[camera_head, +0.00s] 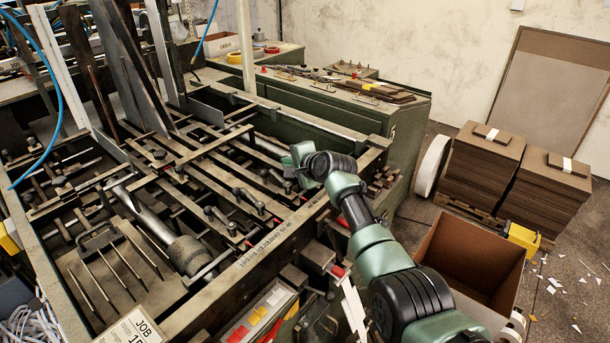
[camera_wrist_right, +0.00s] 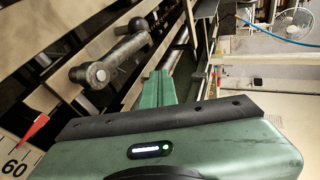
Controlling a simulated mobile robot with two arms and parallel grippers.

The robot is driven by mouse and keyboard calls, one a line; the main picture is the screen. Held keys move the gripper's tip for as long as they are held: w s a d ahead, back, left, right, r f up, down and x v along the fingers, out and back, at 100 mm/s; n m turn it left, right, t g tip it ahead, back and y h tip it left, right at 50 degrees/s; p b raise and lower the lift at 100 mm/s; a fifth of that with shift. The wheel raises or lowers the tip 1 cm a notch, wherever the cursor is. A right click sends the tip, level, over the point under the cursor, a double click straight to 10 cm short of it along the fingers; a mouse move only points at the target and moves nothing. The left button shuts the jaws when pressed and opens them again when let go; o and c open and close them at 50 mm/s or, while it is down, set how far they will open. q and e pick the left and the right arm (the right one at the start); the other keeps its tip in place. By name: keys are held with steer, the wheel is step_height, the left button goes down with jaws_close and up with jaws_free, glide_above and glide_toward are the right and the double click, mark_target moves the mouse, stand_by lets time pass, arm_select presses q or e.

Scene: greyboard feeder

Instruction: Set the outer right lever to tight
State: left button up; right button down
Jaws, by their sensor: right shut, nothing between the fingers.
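My right gripper (camera_head: 289,161) is over the right side of the machine frame in the head view. In the wrist view its green fingers (camera_wrist_right: 158,90) are together with nothing between them. A metal lever (camera_wrist_right: 118,50) with a round pivot end and a rounded knob is left of the fingers there, apart from them. Several similar small levers (camera_head: 250,200) sit on the machine's bars in the head view. I cannot tell which of these is the one in the wrist view, or whether it is set tight. My left gripper is out of view.
The feeder frame's front rail (camera_head: 262,243) carries a scale. A red pointer (camera_wrist_right: 36,127) and the number 60 show in the wrist view. Metal bars lie close around the gripper. A green cabinet (camera_head: 400,130) stands behind. An open cardboard box (camera_head: 440,240) is at right.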

stand_by(0.7)
steer(key=v, duration=0.7)
steer(key=shift+s+d+r, duration=0.15)
steer(key=shift+s+d, duration=0.05)
steer(key=shift+s, duration=0.1)
